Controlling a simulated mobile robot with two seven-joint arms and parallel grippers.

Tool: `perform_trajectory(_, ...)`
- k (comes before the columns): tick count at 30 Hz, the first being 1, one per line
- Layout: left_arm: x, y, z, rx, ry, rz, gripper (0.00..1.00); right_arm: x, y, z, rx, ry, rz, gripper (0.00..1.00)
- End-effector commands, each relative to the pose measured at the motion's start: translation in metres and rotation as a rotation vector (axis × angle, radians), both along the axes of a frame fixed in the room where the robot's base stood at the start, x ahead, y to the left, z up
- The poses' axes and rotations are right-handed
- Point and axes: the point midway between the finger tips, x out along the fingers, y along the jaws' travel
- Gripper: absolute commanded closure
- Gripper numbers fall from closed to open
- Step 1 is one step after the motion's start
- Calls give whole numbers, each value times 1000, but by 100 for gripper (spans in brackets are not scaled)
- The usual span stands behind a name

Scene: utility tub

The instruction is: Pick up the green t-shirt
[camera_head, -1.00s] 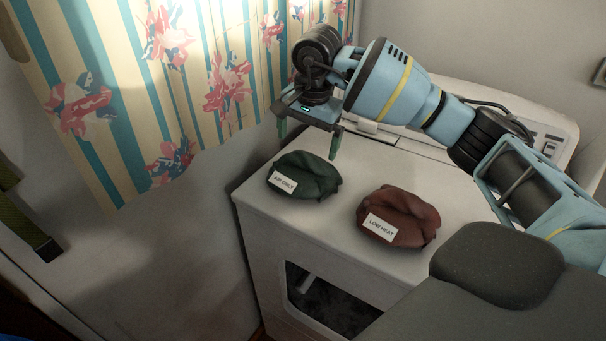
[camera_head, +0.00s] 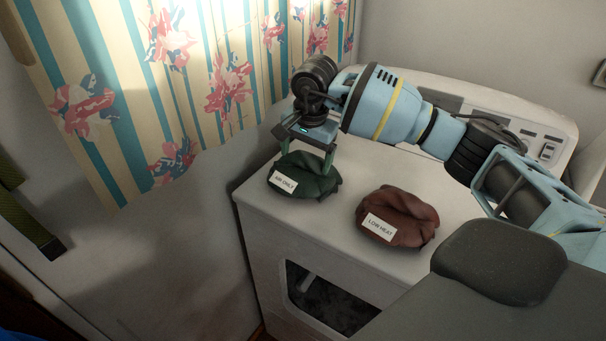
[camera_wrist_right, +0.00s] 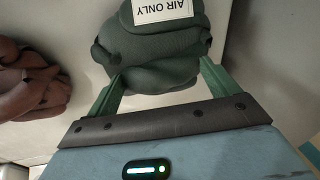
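The green t-shirt (camera_head: 308,180) is a crumpled dark green bundle with a white "AIR ONLY" label, lying on top of the white machine at its left front. My right gripper (camera_head: 306,162) is just above its back part, pointing down. In the right wrist view the t-shirt (camera_wrist_right: 150,60) lies between and slightly beyond the two green fingers of the gripper (camera_wrist_right: 160,85). The fingers are spread wide, one at each side of the cloth. I cannot tell whether they touch it. My left gripper is not in view.
A red-brown bundle (camera_head: 405,215) labelled "LOW HEAT" lies to the right on the same white machine (camera_head: 345,175). It also shows at the left of the wrist view (camera_wrist_right: 30,85). A striped floral curtain (camera_head: 215,80) hangs close behind and left of the gripper.

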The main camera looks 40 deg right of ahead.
Motion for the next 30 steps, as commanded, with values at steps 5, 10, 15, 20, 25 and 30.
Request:
perform_trajectory(5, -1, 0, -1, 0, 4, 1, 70, 0, 0, 0, 0, 0, 0, 44)
perform_trajectory(10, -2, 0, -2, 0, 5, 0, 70, 0, 0, 0, 0, 0, 0, 67)
perform_trajectory(15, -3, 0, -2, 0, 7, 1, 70, 0, 0, 1, 1, -2, 0, 75)
perform_trajectory(20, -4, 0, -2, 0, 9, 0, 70, 0, 0, 2, 1, -2, 0, 75)
perform_trajectory(25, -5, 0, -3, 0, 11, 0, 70, 1, 0, 10, 1, -4, 0, 75)
perform_trajectory(30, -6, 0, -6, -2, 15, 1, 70, 1, 0, 31, 1, -3, 0, 75)
